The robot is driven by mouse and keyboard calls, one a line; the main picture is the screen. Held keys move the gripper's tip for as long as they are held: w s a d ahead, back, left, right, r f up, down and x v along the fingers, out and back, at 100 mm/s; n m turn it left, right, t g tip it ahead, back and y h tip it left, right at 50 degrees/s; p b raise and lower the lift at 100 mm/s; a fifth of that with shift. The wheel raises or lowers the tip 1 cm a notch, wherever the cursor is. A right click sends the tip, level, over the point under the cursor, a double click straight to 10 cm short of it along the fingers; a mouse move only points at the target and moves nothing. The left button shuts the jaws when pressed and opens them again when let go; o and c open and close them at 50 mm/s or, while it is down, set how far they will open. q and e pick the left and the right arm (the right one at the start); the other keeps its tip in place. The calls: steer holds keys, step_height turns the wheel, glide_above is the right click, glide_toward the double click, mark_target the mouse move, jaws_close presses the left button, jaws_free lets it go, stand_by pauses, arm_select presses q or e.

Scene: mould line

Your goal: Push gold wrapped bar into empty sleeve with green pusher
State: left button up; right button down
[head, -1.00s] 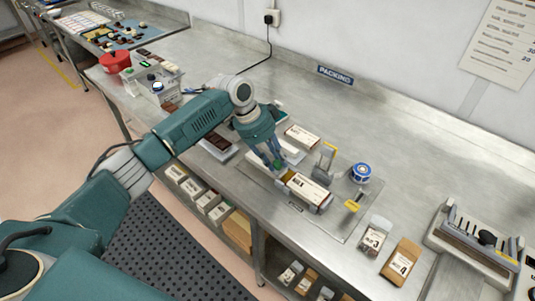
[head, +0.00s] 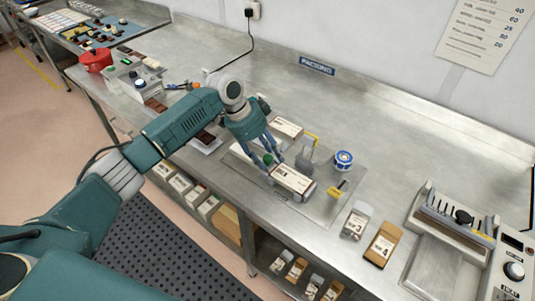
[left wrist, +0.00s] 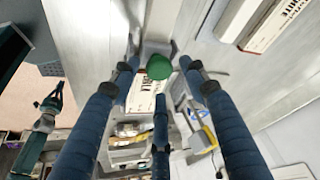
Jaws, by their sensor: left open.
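My left gripper (head: 268,160) is open, its blue fingers spread around the green knob of the pusher (left wrist: 159,66). In the head view the knob (head: 267,158) shows between the fingertips, at the left end of the white sleeve (head: 292,179). I cannot tell whether the fingers touch the knob. The sleeve lies flat on the packing plate and also shows beyond the knob in the left wrist view (left wrist: 146,97). No gold wrapper shows now; the bar is hidden. A teal and dark arm part of mine, probably the right arm, shows at the left of the wrist view; its jaws are unclear.
Another white box (head: 286,128) lies behind the gripper. A grey stand (head: 306,160) and a blue tape roll (head: 344,160) are close to the sleeve.

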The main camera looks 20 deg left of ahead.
arm_select(q)
steer(key=shift+a+r, duration=0.35)
steer(key=v, duration=1.1)
steer(key=shift+d+r, duration=0.2)
steer(key=shift+f, duration=0.1)
